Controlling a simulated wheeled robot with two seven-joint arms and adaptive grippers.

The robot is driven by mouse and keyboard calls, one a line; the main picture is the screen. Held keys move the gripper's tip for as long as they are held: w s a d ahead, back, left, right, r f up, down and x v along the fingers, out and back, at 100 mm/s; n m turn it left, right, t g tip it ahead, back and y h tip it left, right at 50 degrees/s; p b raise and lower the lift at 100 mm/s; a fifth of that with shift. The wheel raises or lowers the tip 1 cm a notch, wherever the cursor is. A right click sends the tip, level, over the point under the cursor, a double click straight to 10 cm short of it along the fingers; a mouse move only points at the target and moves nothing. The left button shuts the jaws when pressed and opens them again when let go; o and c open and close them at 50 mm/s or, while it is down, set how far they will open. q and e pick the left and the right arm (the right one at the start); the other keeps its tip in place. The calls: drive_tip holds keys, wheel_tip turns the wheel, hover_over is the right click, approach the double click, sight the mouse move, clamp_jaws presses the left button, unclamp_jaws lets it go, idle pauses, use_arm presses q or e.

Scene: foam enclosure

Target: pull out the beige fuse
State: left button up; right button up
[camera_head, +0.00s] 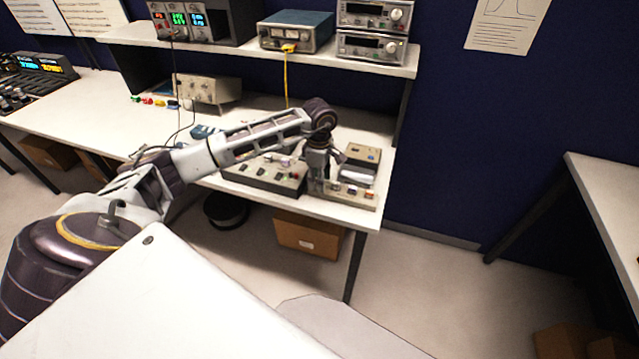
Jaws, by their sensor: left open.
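A low beige panel (361,199) lies near the front right corner of the workbench and carries a few small coloured blocks. The beige fuse is too small to pick out, and part of the panel is behind my gripper. My left gripper (319,188) points down over the left end of this panel, beside a dark box with switches (262,179). Its jaws are open. Whether a finger touches anything is too small to tell. My right gripper is out of view.
A shelf (240,50) with instruments runs above the back of the workbench (345,214). A cardboard box (308,236) is on the floor below. Another table (605,185) is at the right.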

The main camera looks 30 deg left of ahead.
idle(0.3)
use_arm(q)
drive_tip(key=shift+c, duration=0.4)
drive_tip(key=c, duration=0.7)
clamp_jaws()
drive_tip(key=shift+r+p, duration=0.4)
drive_tip(key=shift+r, duration=0.8)
drive_tip(key=shift+r+p, duration=0.55)
drive_tip(key=shift+r, duration=0.75)
drive_tip(key=shift+r, duration=0.5)
